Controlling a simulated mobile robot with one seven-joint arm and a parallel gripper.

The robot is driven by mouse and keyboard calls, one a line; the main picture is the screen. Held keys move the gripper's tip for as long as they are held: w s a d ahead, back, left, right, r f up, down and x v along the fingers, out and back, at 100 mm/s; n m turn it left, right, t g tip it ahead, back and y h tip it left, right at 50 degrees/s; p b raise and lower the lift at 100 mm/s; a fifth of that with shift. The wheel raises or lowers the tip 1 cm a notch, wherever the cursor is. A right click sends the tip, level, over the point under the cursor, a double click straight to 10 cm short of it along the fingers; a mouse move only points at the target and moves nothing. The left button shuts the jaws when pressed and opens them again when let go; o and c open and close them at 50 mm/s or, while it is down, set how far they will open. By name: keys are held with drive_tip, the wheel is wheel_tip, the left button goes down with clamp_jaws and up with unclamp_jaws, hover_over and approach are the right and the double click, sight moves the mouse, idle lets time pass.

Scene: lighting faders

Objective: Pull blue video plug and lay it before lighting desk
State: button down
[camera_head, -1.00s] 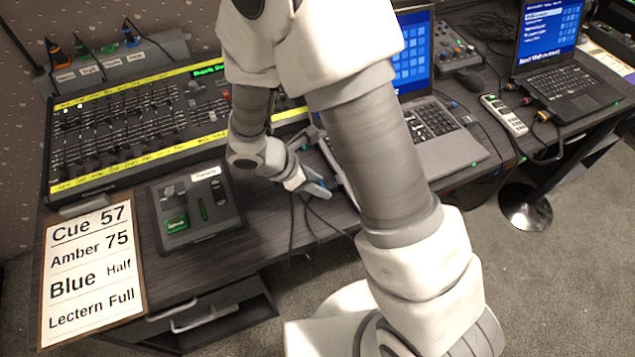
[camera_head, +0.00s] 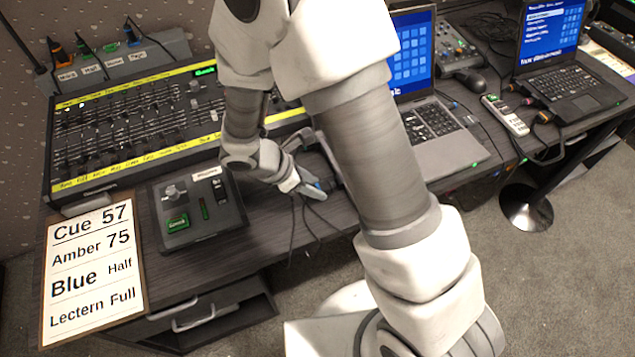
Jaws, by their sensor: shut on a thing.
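The lighting desk (camera_head: 130,125) is the long dark fader console with yellow strips, on the left of the table. My gripper (camera_head: 313,188) is low over the table's front part, to the right of the desk and the small control box. Its fingers are shut on a small bluish piece, which I take to be the blue video plug (camera_head: 323,186). The plug is tiny and partly covered by the fingers. Dark cables hang over the table's front edge just below it. I cannot tell whether the plug touches the table or a socket.
A small control box (camera_head: 197,208) with a green button stands before the desk. A cue card (camera_head: 93,270) lies at the front left. A laptop (camera_head: 447,135) is partly behind my arm; another laptop (camera_head: 565,85) is farther right. Bare table shows between control box and gripper.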

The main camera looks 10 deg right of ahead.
sight(300, 200)
drive_tip(key=shift+s+a, duration=0.25)
drive_tip(key=shift+a, duration=0.6)
drive_tip(key=shift+s+a, duration=0.2)
drive_tip(key=shift+a, duration=0.6)
